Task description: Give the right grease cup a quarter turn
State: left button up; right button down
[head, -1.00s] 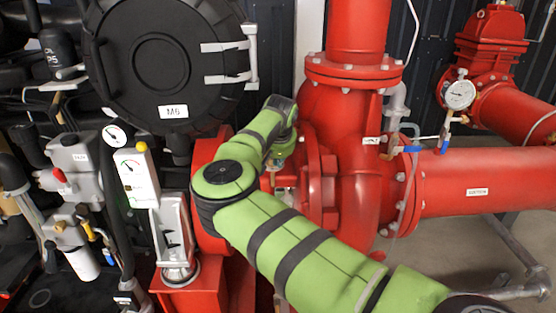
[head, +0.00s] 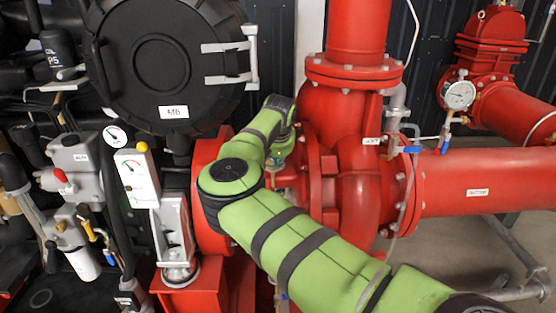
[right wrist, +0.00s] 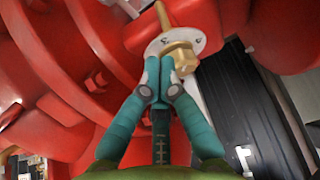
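A brass grease cup (right wrist: 180,57) sits on a pale round plate on the red pump housing in the right wrist view. A thin brass stem rises beside it. My right gripper (right wrist: 159,68) has teal fingers whose tips come together just below and left of the cup. The tips look shut, with the cup past the right fingertip; whether they touch it is unclear. In the head view my green right arm reaches to the pump's shaft side, and its wrist hides the fingertips and cup. My left gripper is in neither view.
The red pump casing (head: 360,185) stands close to the right of my wrist. A black round cover (head: 160,65) marked M6 is above left. A gauge box (head: 137,177) stands left of my elbow. A pressure gauge (head: 459,95) is at the right.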

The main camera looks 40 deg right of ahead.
jog(key=shift+w+a+b, duration=0.25)
jog(key=shift+b, duration=0.05)
jog(key=shift+w+a+r+b, duration=0.3)
jog(key=shift+a+b, duration=0.05)
jog(key=shift+a, duration=0.2)
jog(key=shift+s+a+f, duration=0.1)
jog(key=shift+f, duration=0.05)
jog(key=shift+s, duration=0.1)
jog(key=shift+r, duration=0.45)
notch_tip(320, 180, up, 5)
jog(key=p, duration=0.3)
jog(key=shift+s+f, duration=0.1)
jog(key=shift+s, duration=0.05)
